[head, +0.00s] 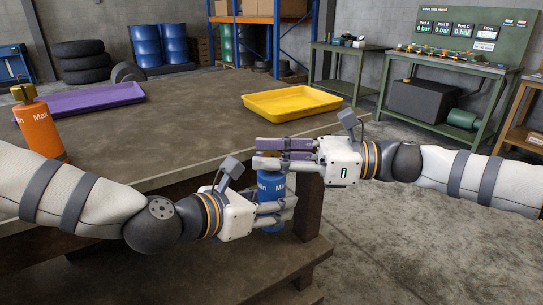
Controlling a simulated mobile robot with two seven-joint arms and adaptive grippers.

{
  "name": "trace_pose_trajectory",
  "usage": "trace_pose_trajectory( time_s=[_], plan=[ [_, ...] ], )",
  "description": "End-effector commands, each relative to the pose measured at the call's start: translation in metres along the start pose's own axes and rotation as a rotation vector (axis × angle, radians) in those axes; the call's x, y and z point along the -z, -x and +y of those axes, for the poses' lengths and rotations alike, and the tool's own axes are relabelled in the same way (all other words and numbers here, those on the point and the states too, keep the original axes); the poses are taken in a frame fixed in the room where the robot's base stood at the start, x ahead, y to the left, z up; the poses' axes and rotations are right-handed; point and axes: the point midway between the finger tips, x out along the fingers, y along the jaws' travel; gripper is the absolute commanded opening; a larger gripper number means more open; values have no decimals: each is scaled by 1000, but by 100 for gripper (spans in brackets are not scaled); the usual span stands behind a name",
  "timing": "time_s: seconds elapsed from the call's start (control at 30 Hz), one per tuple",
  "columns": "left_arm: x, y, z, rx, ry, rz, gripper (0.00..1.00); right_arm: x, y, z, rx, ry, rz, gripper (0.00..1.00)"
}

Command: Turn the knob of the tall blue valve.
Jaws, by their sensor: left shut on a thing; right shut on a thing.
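The tall blue valve (270,186) is upright at the table's near right corner, with white lettering on its side. My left gripper (288,208), coming in from the left, is shut around its blue body. My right gripper (262,156), coming in from the right, is shut at the valve's top, where the knob sits. The fingers hide most of the knob, so its angle cannot be told. Whether the valve's base rests on anything cannot be told.
An orange valve (40,128) with a brass knob stands at the table's left. A purple tray (98,98) and a yellow tray (290,103) lie on the brown table (190,125). The table's middle is clear. A green test stand (450,60) is at the back right.

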Motion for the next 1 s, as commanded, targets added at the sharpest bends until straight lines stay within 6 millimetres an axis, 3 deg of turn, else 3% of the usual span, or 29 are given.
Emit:
trace_pose_trajectory(
  time_s=[0.43,1.0],
  plan=[
    [-5,0,-2,3,-7,-10,0,1,-1,-1,-260,-1,10,0],
    [-5,0,-1,3,-8,-10,0,1,1,1,-323,3,14,0]
  ],
)
